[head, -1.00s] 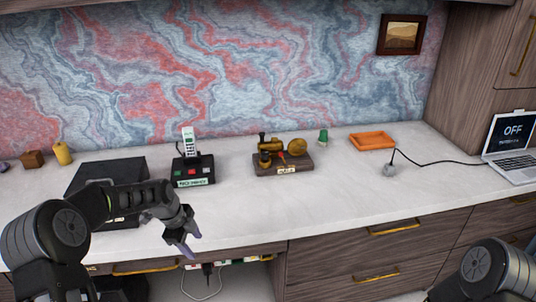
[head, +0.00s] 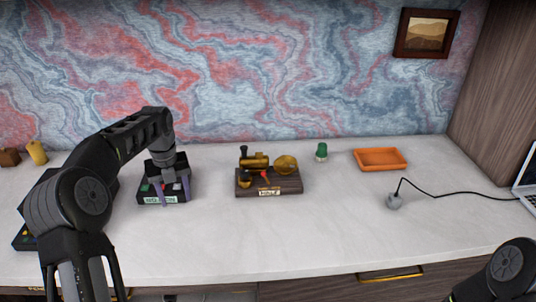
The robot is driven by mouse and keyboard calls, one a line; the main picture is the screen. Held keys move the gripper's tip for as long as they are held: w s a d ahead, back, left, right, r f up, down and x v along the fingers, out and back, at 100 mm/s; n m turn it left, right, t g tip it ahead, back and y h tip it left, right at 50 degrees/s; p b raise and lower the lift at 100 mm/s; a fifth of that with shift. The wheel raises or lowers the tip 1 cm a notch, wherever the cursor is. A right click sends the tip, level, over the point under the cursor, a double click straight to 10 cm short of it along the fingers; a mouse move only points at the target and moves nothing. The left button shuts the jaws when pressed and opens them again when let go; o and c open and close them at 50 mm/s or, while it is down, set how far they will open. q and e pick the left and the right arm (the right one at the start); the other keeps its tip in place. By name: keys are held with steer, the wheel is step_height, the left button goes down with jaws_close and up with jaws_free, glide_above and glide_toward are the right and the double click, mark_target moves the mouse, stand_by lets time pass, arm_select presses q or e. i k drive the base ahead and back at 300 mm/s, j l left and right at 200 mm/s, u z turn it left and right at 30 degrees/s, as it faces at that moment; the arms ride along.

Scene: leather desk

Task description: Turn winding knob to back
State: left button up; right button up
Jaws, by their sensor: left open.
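A brass, engine-like device (head: 256,162) stands on a dark wooden base (head: 285,186) near the middle of the desk. It has a round brass part (head: 286,164) at its right and a small red piece (head: 265,175) at the front; I cannot tell which part is the winding knob. A label on the base's front appears to read "HALF". My left gripper (head: 174,196) points down with its purple fingers apart and empty. It is left of the brass device, in front of or over the black phone base (head: 150,198). The handset is hidden behind my arm. My right gripper is out of view.
A green object (head: 321,151) and an orange tray (head: 381,159) stand right of the device. A grey plug-like piece (head: 394,201) with a black cable lies farther right, near a laptop (head: 527,190). The desk (head: 300,236) is clear in front of the device.

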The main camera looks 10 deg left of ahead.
mark_target(245, 173)
steer(key=i+l, duration=0.6)
steer(key=i, duration=0.25)
